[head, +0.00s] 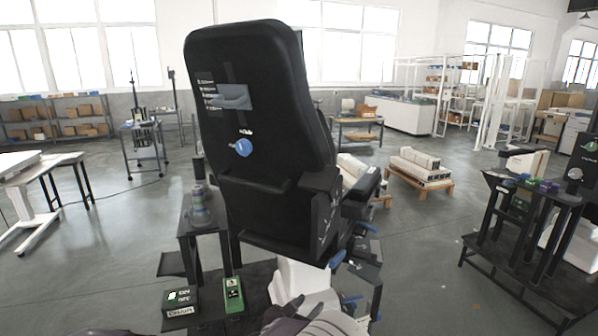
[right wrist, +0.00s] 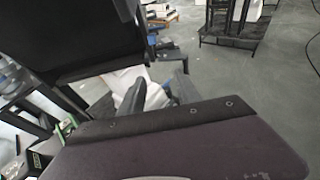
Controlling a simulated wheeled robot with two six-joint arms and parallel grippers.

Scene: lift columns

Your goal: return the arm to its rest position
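My right gripper (head: 287,314) shows at the bottom edge of the head view, in front of the chair's white base, with nothing seen in it. In the right wrist view its two dark fingers (right wrist: 158,94) stand apart, with the white base behind the gap. My left gripper cannot be made out; only a dark sliver shows at the bottom left edge of the head view.
A large black chair (head: 262,130) stands close in front. A black rack (head: 520,225) is at right, a white table (head: 30,180) at left. Open floor lies between.

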